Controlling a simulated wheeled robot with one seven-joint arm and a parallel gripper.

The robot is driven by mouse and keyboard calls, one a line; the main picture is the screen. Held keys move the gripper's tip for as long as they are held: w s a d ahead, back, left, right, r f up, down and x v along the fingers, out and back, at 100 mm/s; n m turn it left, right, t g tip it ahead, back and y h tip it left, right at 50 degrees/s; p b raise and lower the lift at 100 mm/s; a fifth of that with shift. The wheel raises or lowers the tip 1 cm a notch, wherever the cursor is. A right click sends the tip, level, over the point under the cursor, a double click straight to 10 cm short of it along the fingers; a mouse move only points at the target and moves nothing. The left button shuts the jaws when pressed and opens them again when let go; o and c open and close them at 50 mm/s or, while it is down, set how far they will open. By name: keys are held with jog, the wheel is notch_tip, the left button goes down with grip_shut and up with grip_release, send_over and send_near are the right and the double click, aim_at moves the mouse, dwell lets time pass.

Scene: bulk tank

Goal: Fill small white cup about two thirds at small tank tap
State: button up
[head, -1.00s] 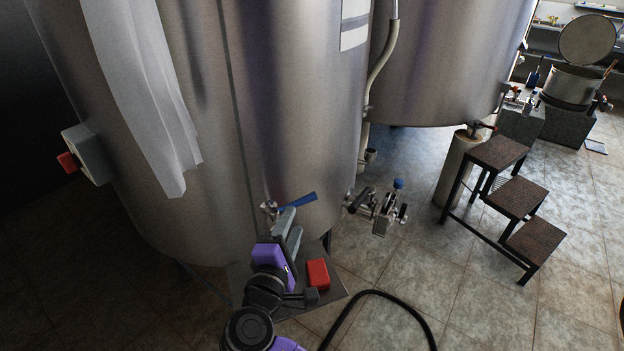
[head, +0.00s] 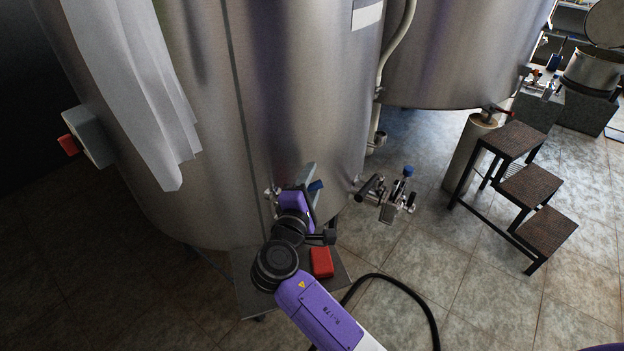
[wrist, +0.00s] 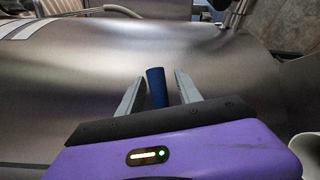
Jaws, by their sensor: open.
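The small tank tap's blue lever (head: 316,186) sits low on the front of the near steel tank (head: 300,90), partly hidden by my gripper (head: 307,176). In the wrist view, the blue lever (wrist: 157,88) stands between the two grey fingers of my gripper (wrist: 156,90). The fingers are open, with a gap on each side of the lever. A pale rounded thing (wrist: 309,152) shows at the lower right edge of the wrist view. I cannot tell whether it is the small white cup. No cup is clear in the head view.
A low stand (head: 243,270) under the tap holds a red block (head: 321,262). A steel valve with a blue knob (head: 408,171) sticks out to the right. A black hose (head: 420,305) lies on the tiles. Dark steps (head: 530,186) stand at the right. A white cloth (head: 135,85) hangs on the tank.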

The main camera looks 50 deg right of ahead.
grip_shut()
dwell(1.4)
